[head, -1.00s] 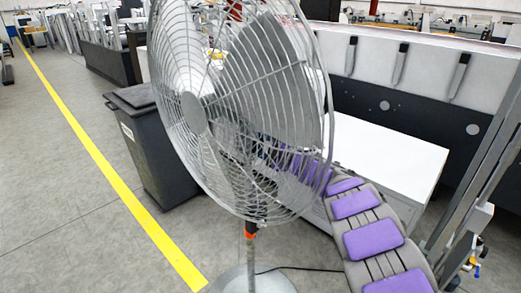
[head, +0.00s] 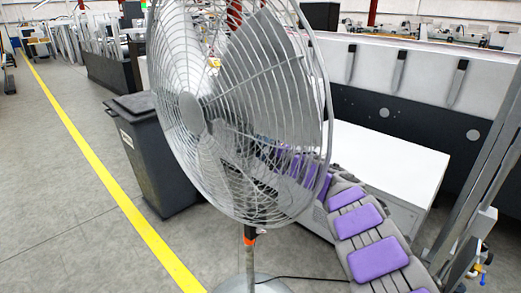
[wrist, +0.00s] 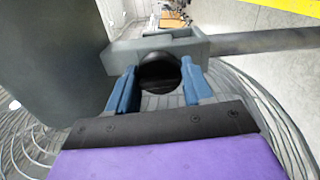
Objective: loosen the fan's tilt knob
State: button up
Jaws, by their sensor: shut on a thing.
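The pedestal fan (head: 240,110) stands in front of me in the head view, its round wire guard facing left. Its pole rises from a round grey base (head: 262,284), with an orange collar below the guard. In the wrist view, the dark round tilt knob (wrist: 160,74) sits between the blue fingers of my gripper (wrist: 160,88), which is shut on it. A grey bracket (wrist: 155,47) lies just beyond the knob, with a grey bar running right. In the head view my arm reaches behind the guard, and the gripper and knob cannot be made out there.
A dark bin (head: 155,150) stands left behind the fan, beside a yellow floor line (head: 105,170). A white cabinet (head: 390,165) and a long machine stand behind on the right. A black cable trails from the fan's base. The floor at left is clear.

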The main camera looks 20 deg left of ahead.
jog(key=shift+s+a+f, duration=0.1)
jog(key=shift+s+f, duration=0.05)
jog(key=shift+f, duration=0.15)
jog(key=o, duration=0.7)
jog(key=shift+s, duration=0.1)
jog(key=o, duration=0.3)
jog(key=shift+r, duration=0.1)
jog(key=p+v, duration=0.2)
jog(key=v, duration=1.5)
jog(key=shift+p, duration=0.4)
jog(key=shift+d, duration=0.2)
